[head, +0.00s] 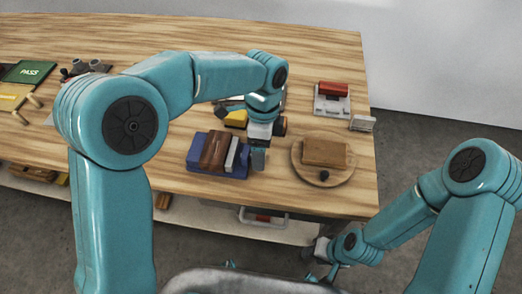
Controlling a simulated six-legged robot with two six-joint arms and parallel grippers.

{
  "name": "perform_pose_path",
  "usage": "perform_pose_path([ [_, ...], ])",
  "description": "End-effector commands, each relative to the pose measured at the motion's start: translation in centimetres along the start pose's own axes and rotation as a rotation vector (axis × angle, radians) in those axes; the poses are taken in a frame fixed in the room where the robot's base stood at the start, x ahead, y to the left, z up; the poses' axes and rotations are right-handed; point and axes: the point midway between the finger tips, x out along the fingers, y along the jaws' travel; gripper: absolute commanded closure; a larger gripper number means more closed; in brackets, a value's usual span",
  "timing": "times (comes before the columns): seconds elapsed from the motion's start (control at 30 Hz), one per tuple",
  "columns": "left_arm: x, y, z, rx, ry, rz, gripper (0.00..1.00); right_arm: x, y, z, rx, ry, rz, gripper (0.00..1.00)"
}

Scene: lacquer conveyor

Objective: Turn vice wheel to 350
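A blue vice-like block (203,167) sits near the table's front edge. It holds brown wooden pieces (216,150) and a pale grey plate (232,153) beside them. I cannot make out a vice wheel or any number scale; my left gripper covers the right end of the block. My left gripper (258,158) points down right beside that end. Its fingers look like one narrow shape, so its opening and any contact are unclear. My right gripper (318,258) is low, in front of the table edge and away from the block; its fingers are too small to read.
A round wooden board (309,177) with a wooden block (325,151) and dark knob (324,176) lies to the right. Behind it is a grey device with a red block (333,88). A green PASS card (30,71) lies far left.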

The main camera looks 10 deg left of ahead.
Motion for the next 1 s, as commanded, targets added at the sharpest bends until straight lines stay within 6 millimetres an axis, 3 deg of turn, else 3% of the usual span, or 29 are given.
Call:
perform_pose_path([
  [0.13,1.12,-0.1,0.02,0.0,-0.001,0.001,0.27,0.09,0.04,-0.04,0.001,0.001,0.0,0.57],
  [0.4,1.29,-0.2,0.01,0.0,-0.001,0.001,0.27,0.08,0.04,-0.02,0.0,0.0,0.0,0.57],
  [0.43,1.29,-0.2,0.01,0.0,-0.001,0.001,0.3,0.09,0.04,-0.02,0.0,0.001,0.0,0.57],
  [0.6,1.26,-0.22,0.01,0.0,0.0,-0.001,0.83,0.09,0.04,-0.03,0.0,0.001,0.0,0.57],
  [1.0,1.06,-0.25,0.1,-0.001,-0.001,0.0,0.82,-0.05,-0.01,-0.03,0.0,0.001,0.0,0.57],
])
